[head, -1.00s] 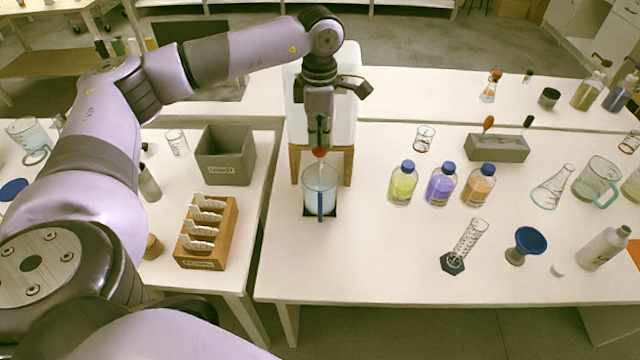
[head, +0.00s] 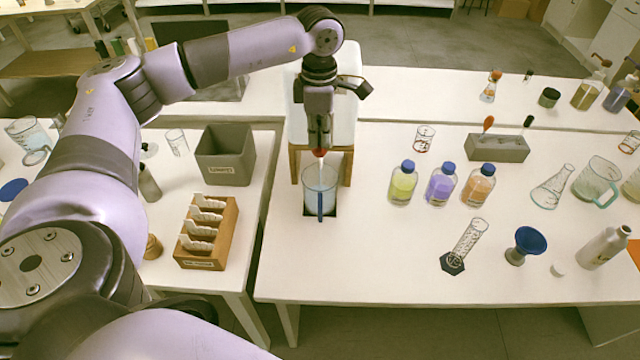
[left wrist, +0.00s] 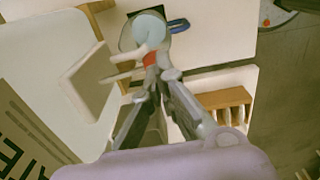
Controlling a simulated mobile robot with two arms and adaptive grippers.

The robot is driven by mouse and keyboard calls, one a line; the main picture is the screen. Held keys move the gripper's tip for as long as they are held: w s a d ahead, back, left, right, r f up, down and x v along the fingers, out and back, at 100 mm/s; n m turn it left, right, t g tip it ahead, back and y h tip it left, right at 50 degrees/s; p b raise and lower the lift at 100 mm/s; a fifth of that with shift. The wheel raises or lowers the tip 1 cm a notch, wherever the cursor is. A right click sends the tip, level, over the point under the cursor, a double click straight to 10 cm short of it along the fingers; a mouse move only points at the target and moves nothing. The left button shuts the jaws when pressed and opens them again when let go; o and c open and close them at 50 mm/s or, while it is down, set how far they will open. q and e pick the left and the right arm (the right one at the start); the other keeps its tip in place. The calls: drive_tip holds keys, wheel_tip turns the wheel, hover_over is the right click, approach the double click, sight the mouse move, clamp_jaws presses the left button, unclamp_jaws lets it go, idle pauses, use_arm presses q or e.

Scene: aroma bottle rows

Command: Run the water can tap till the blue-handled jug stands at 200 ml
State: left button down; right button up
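The blue-handled jug (head: 311,183) stands upright on a dark square pad under the water can's red tap (head: 319,152). Its blue handle (head: 320,205) faces the front. It holds pale bluish water; I cannot read the level against its marks. A thin pale stream seems to run from the tap into it. The white water can (head: 347,115) sits on a wooden stand, partly behind my arm. My left gripper (head: 319,143) is at the tap, its fingers closed together on it. The left wrist view shows the fingers (left wrist: 155,75) meeting at the red tap (left wrist: 150,58), above the jug (left wrist: 138,32).
Yellow, purple and orange bottles (head: 441,185) stand right of the jug. A measuring cylinder (head: 467,240) and blue funnel (head: 527,243) stand nearer the front. A grey bin (head: 225,168) and wooden rack (head: 222,235) are on the left table. The table front around the jug is clear.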

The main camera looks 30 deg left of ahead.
use_arm(q)
drive_tip(key=shift+r+p, duration=0.75)
drive_tip(key=shift+r, duration=0.5)
idle(6.8)
